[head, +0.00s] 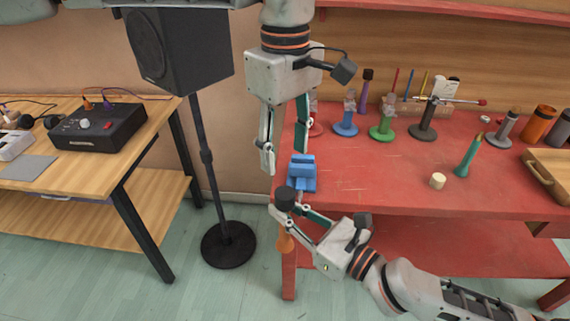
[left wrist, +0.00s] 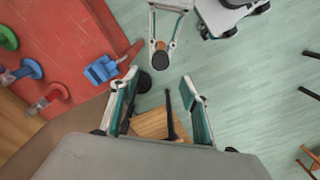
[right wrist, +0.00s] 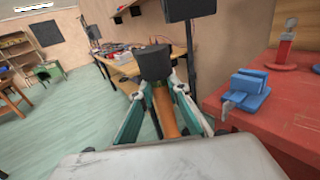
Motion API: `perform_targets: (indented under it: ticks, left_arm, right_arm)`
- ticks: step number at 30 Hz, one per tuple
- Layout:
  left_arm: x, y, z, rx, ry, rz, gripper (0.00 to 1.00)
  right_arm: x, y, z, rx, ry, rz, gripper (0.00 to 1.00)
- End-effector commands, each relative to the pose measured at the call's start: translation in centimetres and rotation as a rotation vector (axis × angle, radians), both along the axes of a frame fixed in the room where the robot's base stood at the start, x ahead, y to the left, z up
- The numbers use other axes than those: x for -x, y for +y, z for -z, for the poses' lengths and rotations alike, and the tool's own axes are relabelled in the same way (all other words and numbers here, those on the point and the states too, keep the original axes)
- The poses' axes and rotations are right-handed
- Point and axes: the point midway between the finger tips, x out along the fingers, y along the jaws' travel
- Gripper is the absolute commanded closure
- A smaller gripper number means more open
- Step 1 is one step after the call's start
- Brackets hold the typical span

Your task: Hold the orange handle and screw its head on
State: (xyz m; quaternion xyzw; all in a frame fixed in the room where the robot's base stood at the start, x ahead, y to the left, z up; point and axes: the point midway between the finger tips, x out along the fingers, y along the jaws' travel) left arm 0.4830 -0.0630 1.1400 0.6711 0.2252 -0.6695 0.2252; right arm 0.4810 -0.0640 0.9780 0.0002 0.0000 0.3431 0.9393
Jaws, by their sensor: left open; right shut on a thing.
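My right gripper (head: 282,212) is shut on the orange handle (head: 285,243), which hangs upright below the fingers in front of the red table's left corner. A dark cylindrical head (head: 285,196) sits at the handle's top end. In the right wrist view the dark head (right wrist: 153,62) stands above the orange handle (right wrist: 165,110) between the fingers. I cannot tell how far it is threaded on. My left gripper (head: 284,160) is open and empty, pointing down above the head. In the left wrist view its fingers (left wrist: 160,105) are spread apart with nothing between them.
A blue vise (head: 302,172) stands at the red table's (head: 390,175) left edge, close to both grippers. Several coloured stands, a teal piece (head: 469,155) and a cream cylinder (head: 438,180) are on the table. A speaker stand (head: 210,170) is at the left.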

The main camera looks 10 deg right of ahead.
Motion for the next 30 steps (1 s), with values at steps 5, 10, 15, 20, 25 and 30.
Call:
perform_targets:
  ticks: [5, 10, 15, 20, 25, 30]
  left_arm:
    - [0.0, 0.0, -0.7, -0.001, 0.001, 0.001, 0.54]
    - [0.0, 0.0, -0.7, -0.001, 0.001, 0.001, 0.54]
    - [0.0, 0.0, -0.7, -0.001, 0.001, 0.001, 0.54]
    - [0.0, 0.0, -0.6, 0.000, 0.001, 0.001, 0.54]
    - [0.8, -1.6, 0.0, 0.061, 0.041, 0.003, 0.54]
    - [3.7, -7.4, 0.4, 0.298, 0.192, -0.015, 0.54]
  right_arm:
    - [0.0, 0.0, 0.0, -0.001, -0.001, 0.000, 1.00]
    - [0.0, 0.0, 0.0, -0.001, -0.001, 0.000, 1.00]
    - [0.0, 0.0, 0.0, -0.001, -0.001, 0.000, 1.00]
    - [0.0, 0.0, 0.0, -0.001, -0.001, 0.000, 1.00]
    - [0.0, 0.0, 0.0, -0.001, -0.001, 0.000, 1.00]
    - [0.0, 0.0, 0.0, -0.001, -0.001, 0.000, 1.00]
